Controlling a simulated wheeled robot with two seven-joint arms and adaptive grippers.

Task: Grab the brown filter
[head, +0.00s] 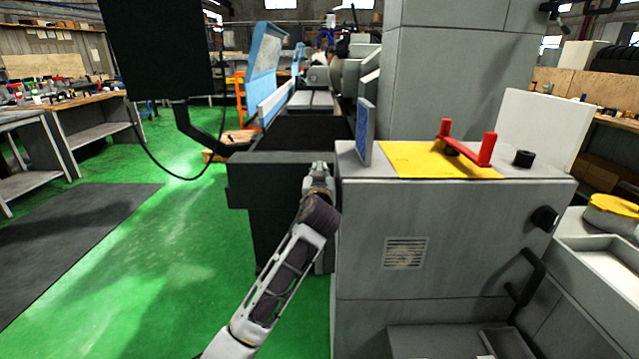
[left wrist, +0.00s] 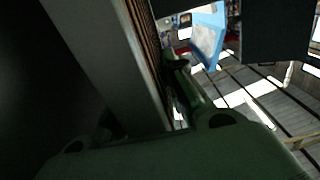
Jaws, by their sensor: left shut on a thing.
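The brown filter (left wrist: 146,45) shows in the left wrist view as a ribbed brown face with a grey frame beside it, running down between my fingers. My left gripper (head: 318,174) is at the left edge of the grey machine cabinet in the head view, and is shut on the filter. One dark finger shows on the ribbed side in the left wrist view; the other side is in deep shadow. I cannot make out the filter in the head view. My right gripper is not in view.
The grey cabinet (head: 450,215) stands right of my left arm, with a yellow plate (head: 430,160) and red handle (head: 487,149) on top. A blue panel (head: 363,132) rises at its edge. A black screen (head: 155,50) hangs at left. Green floor (head: 150,255) is open at left.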

